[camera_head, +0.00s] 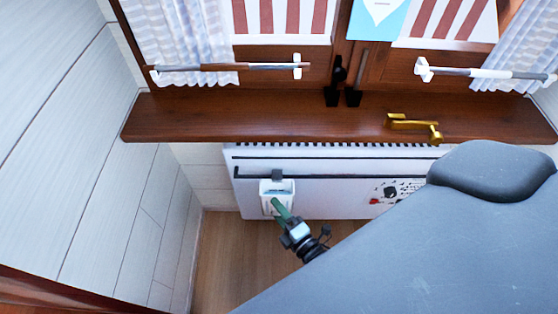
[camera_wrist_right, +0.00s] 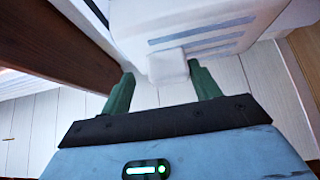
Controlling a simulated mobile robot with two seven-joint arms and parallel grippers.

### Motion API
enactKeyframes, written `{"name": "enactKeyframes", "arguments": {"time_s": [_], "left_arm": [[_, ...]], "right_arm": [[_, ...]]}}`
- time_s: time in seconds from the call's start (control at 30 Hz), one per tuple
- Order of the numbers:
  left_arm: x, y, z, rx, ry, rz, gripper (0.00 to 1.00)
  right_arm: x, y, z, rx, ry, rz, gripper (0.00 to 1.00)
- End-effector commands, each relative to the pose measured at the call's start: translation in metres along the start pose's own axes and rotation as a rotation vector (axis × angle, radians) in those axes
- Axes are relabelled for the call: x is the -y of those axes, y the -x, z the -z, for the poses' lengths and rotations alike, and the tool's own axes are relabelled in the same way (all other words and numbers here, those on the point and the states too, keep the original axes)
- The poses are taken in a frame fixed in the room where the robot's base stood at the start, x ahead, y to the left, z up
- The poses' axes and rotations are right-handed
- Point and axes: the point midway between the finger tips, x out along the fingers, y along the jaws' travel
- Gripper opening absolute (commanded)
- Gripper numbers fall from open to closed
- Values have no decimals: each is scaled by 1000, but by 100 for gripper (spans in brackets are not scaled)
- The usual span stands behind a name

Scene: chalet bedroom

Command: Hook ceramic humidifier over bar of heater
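The white ceramic humidifier (camera_head: 278,187) is upright against the front of the white heater (camera_head: 330,200). Its dark hook (camera_head: 277,174) overlaps the heater's dark bar (camera_head: 340,175), so it appears to hang there; the contact is too small to confirm. My right gripper (camera_head: 277,204) is just below and in front of the humidifier. In the right wrist view, the gripper (camera_wrist_right: 161,70) has its green fingers spread, with the humidifier's small knob (camera_wrist_right: 168,66) near their tips and a gap on each side. The humidifier (camera_wrist_right: 205,22) fills the upper part there. My left gripper is not in view.
A brown wooden sill (camera_head: 250,115) juts out above the heater, with a brass handle (camera_head: 414,124) on its right. A white plank wall (camera_head: 90,170) stands to the left. Wooden floor (camera_head: 235,255) is clear below. My large grey body part covers the lower right.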

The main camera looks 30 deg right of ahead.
Motion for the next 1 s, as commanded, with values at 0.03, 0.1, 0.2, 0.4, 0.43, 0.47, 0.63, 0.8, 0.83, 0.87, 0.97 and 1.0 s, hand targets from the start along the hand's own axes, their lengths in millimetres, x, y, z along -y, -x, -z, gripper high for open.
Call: {"name": "enactKeyframes", "arguments": {"time_s": [0.03,0.1,0.2,0.4,0.43,0.47,0.63,0.8,0.83,0.87,0.97,1.0], "left_arm": [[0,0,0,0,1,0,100],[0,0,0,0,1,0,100],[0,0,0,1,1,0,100],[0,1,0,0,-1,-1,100],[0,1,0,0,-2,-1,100],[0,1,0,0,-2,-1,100],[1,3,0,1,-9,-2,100],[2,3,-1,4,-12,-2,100],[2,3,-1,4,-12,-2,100],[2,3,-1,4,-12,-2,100],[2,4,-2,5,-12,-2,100],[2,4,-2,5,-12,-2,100]], "right_arm": [[0,0,0,-1,0,0,66],[1,0,0,-1,0,2,66],[1,1,0,0,-1,3,66],[3,10,0,0,-2,11,66],[4,14,0,0,-1,11,66],[4,18,0,0,-1,11,66],[2,45,0,0,0,8,66],[1,67,0,0,-1,4,66],[1,70,0,0,-1,4,66],[1,73,0,0,-1,4,66],[1,78,0,0,-1,3,66],[1,78,0,0,-1,3,66]]}}
